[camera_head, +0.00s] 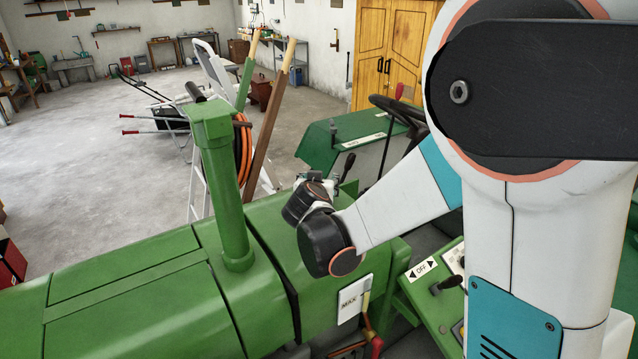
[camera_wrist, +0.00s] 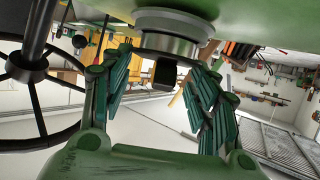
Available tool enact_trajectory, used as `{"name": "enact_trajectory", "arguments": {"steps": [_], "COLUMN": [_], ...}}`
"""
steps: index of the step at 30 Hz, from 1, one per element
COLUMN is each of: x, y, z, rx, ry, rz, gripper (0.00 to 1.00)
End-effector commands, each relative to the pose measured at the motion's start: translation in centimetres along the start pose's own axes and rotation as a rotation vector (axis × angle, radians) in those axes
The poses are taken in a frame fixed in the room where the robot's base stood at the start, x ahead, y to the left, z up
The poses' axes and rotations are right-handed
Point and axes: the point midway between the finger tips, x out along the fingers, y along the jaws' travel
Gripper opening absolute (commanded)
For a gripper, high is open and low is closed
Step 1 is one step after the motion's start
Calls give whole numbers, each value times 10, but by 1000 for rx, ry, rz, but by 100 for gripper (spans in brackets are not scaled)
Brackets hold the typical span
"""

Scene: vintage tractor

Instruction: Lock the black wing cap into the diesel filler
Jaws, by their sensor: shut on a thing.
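In the wrist view, my gripper (camera_wrist: 166,62) has its green fingers closed in on both sides of the black wing cap (camera_wrist: 165,73). The cap's dark block-like grip shows between the fingers. A metallic cylinder (camera_wrist: 170,44) and a wider pale ring, which look like the diesel filler (camera_wrist: 176,20), lie directly beyond the cap against the green tractor body. The cap lines up with the filler and appears to touch it; I cannot tell how deep it sits or how far it is turned. In the head view, my wrist hides the cap, filler and fingers.
The green tractor hood (camera_head: 130,310) fills the lower left of the head view, with a tall green exhaust stack (camera_head: 225,190) rising near my wrist. The steering wheel (camera_head: 400,112) and a green control panel (camera_head: 430,300) are to the right. A stepladder (camera_head: 215,75) stands behind.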

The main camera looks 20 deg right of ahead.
Motion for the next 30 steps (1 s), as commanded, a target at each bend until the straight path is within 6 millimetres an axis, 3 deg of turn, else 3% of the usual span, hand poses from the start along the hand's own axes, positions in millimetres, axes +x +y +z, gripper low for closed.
{"name": "enact_trajectory", "arguments": {"steps": [30], "x": [4], "y": [0], "z": [10], "rx": [1], "ry": [-1], "rz": [1], "gripper": [30]}}
